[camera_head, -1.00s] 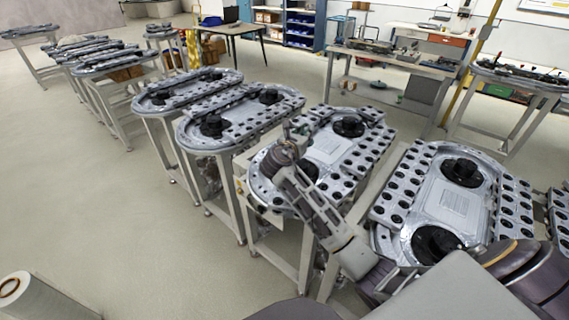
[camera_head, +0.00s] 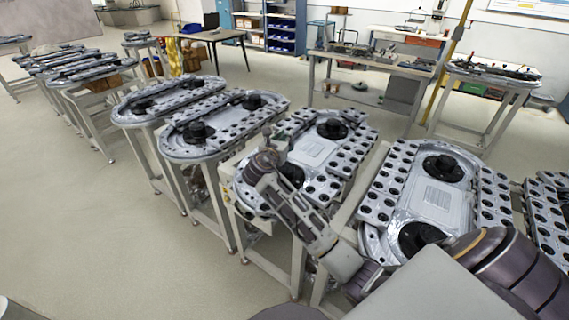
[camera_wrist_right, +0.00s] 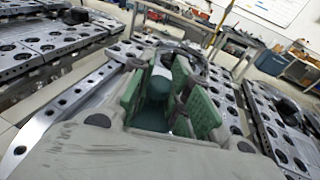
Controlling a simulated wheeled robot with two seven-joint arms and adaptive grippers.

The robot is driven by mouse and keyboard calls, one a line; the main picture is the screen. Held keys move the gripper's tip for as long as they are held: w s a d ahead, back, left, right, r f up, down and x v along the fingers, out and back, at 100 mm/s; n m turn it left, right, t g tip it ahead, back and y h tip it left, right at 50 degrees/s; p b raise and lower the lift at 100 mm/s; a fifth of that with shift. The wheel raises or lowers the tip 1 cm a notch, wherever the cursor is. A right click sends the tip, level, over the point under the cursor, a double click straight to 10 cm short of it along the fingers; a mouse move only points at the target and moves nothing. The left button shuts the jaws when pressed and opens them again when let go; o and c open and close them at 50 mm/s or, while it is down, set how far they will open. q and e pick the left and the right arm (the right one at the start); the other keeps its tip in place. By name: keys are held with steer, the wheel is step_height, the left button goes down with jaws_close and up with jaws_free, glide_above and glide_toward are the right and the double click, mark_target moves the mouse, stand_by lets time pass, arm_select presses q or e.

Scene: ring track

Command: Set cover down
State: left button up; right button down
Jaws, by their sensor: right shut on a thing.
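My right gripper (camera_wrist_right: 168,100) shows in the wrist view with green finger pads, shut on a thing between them. I take this to be the cover, but most of it is hidden by the fingers and I cannot make out its outline. In the head view my right arm reaches from the lower right to the left end of the middle ring track (camera_head: 315,150). I cannot tell whether the held thing touches the track. My left gripper is not in view.
Another ring track (camera_head: 437,203) stands close on the right, under my arm. Two more tracks (camera_head: 222,125) (camera_head: 167,98) stand to the left, on legged frames. A workbench (camera_head: 372,67) stands behind. The floor (camera_head: 90,220) at the left is clear.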

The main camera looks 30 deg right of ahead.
step_height(320, 180, down, 5)
steer(key=shift+f, duration=0.2)
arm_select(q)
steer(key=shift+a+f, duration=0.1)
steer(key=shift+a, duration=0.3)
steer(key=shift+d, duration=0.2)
